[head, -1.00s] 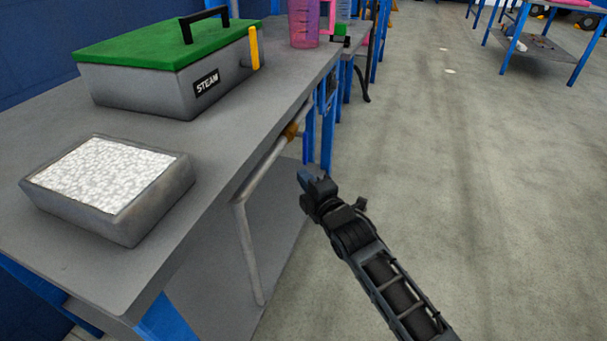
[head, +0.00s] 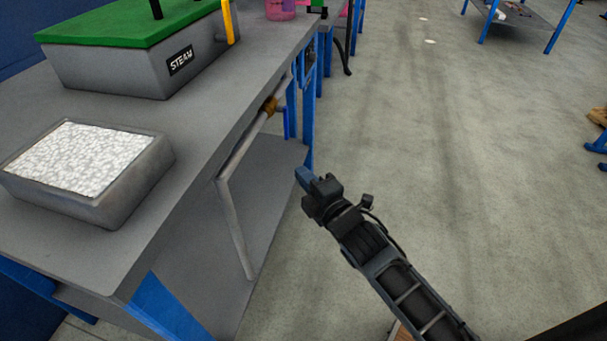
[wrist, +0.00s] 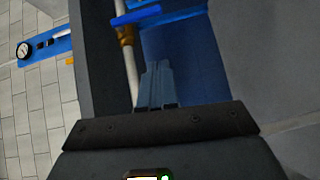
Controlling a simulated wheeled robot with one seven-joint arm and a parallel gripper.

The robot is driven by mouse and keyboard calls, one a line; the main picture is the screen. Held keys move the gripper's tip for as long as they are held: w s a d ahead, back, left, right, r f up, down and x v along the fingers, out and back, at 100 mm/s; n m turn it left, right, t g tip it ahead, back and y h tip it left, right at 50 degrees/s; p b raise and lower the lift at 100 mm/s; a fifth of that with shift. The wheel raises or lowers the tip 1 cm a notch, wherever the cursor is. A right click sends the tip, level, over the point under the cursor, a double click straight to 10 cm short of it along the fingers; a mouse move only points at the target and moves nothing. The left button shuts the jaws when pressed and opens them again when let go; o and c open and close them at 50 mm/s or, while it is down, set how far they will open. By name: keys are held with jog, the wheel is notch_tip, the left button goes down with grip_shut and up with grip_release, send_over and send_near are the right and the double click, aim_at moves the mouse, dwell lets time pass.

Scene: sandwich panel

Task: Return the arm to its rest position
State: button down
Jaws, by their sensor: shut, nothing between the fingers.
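My gripper (head: 306,180) is at the end of my arm in the middle of the head view. It is shut and empty, held in the air over the floor just right of the grey workbench (head: 190,178). In the wrist view my gripper's fingers (wrist: 157,85) are together, pointing toward the blue bench frame and a pale pipe. My arm reaches in from the lower right of the head view.
A grey tray (head: 125,205) with white speckled filling and a steam box (head: 120,75) with a green lid stand on the bench. A pipe with a brass valve (head: 268,107) runs along the bench's side. Open concrete floor (head: 450,150) lies to the right.

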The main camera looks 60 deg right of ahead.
dwell(0.3)
jog(key=s+a+m+y, duration=0.3)
jog(key=s+a+m, duration=0.1)
jog(key=s+a, duration=0.75)
jog(key=s+a+r+m+y, duration=0.1)
jog(key=s+a+r+m, duration=0.2)
jog(key=s, duration=0.3)
jog(key=s+a+r+m+g+y, duration=0.1)
jog(key=s+a+r+m+y, duration=0.1)
jog(key=s+a+r+m, duration=0.3)
jog(key=s+a+r+y, duration=0.1)
jog(key=s+r, duration=0.1)
jog(key=s, duration=0.4)
notch_tip(320, 180, up, 17)
jog(key=p, duration=1.7)
jog(key=shift+d+r+p, duration=0.15)
jog(key=shift+p, duration=0.2)
jog(key=c, duration=1.8)
grip_release()
